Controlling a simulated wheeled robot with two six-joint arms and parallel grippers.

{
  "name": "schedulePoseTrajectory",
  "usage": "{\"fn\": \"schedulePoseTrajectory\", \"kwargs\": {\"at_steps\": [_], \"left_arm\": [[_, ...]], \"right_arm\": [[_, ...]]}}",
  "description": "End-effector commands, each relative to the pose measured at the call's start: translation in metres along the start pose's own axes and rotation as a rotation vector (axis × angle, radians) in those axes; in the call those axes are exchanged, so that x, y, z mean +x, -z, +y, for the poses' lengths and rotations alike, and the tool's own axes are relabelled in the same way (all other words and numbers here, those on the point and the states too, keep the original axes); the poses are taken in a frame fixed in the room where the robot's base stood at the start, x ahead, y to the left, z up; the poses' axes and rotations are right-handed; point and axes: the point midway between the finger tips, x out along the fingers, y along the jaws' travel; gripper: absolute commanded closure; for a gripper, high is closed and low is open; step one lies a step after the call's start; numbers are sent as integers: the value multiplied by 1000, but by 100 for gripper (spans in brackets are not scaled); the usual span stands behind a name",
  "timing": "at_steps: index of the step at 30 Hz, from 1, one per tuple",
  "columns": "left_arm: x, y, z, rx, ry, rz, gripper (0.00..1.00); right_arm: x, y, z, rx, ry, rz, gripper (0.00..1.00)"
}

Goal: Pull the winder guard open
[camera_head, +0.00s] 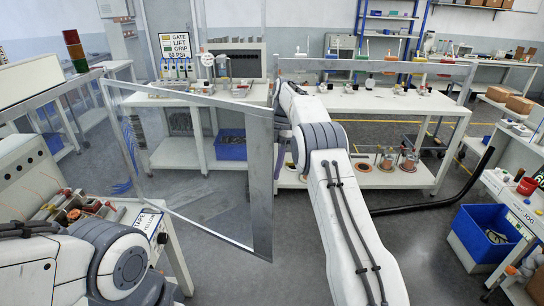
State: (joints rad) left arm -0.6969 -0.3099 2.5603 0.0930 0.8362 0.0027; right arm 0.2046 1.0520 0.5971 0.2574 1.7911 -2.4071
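The winder guard is a clear panel in a grey metal frame (261,190). It stands tilted across the left half of the head view, its near upright edge close to the middle. My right arm reaches up to that upright edge. My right gripper (281,138) is at the edge, partly hidden by my wrist. I cannot tell whether its fingers are shut on the frame. My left arm lies at the bottom left; its gripper is out of view.
A white workbench (400,103) with several small parts runs along the back. A blue bin (483,233) and a side bench stand at the right. A black hose (435,206) lies on the floor. Grey floor is open around the panel's lower edge.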

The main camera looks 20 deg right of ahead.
Motion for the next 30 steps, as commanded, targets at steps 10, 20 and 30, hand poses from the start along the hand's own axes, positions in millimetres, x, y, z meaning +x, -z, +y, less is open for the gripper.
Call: {"fn": "schedulePoseTrajectory", "kwargs": {"at_steps": [10, 20, 30], "left_arm": [[-35, 2, 3, 5, 0, 1, 100], [-40, 2, 3, 7, 0, 0, 100], [-44, 2, 3, 25, 0, 1, 100]], "right_arm": [[-38, 2, 0, 1, 0, 1, 50], [-41, 0, -1, 0, 1, 0, 50], [-57, 5, 6, 88, -38, -32, 100]]}}
